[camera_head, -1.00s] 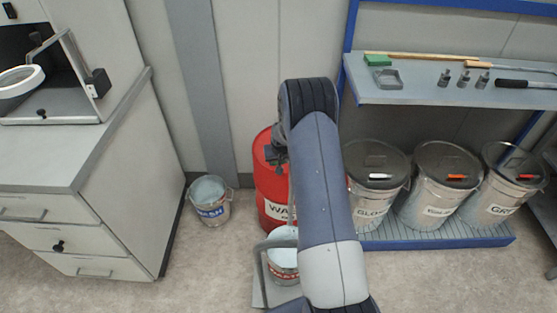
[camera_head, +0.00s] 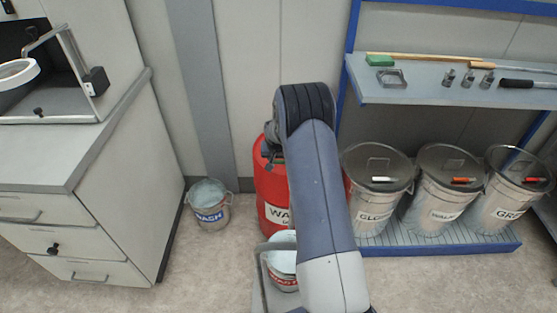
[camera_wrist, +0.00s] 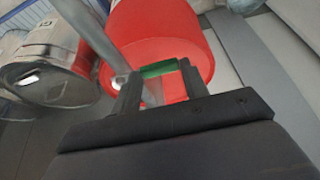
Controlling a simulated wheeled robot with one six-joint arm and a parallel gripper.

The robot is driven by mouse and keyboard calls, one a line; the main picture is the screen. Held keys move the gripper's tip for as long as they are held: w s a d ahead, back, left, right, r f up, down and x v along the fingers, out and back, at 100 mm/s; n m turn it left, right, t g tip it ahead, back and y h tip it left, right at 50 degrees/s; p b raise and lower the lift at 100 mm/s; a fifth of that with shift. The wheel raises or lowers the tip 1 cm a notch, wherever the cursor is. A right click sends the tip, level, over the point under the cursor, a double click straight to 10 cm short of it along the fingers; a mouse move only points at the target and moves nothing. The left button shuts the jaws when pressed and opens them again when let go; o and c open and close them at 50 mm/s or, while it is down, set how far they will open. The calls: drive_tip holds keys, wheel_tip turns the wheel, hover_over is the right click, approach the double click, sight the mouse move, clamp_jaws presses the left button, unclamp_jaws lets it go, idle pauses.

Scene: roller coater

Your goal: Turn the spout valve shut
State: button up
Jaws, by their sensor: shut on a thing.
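The red drum (camera_head: 271,190) stands against the back wall, and my arm covers its right part. In the wrist view the red drum (camera_wrist: 165,35) fills the upper middle. A green handle (camera_wrist: 158,69), apparently the spout valve's lever, lies across the space between my fingers. My gripper (camera_wrist: 160,86) is shut on this handle. In the head view my gripper (camera_head: 270,155) shows only as a small dark part beside the drum. The spout itself and the valve's exact angle cannot be made out.
A bucket (camera_head: 283,262) stands in front of the drum, partly behind my arm. A bucket labelled WASH (camera_head: 209,207) stands left of it, near the cabinet (camera_head: 100,190). Several lidded metal bins (camera_head: 375,200) stand on the right under a shelf (camera_head: 430,85).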

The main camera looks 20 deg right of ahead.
drive_tip(key=o, duration=1.4)
drive_tip(key=shift+r, duration=0.15)
drive_tip(key=v, duration=1)
drive_tip(key=shift+s+a+r+b, duration=0.1)
drive_tip(key=shift+r+b, duration=0.15)
drive_tip(key=shift+b, duration=0.15)
drive_tip(key=shift+f, duration=0.1)
drive_tip(key=p+x, duration=0.1)
drive_tip(key=x, duration=0.9)
drive_tip(key=shift+f, duration=0.35)
drive_tip(key=shift+r, duration=0.1)
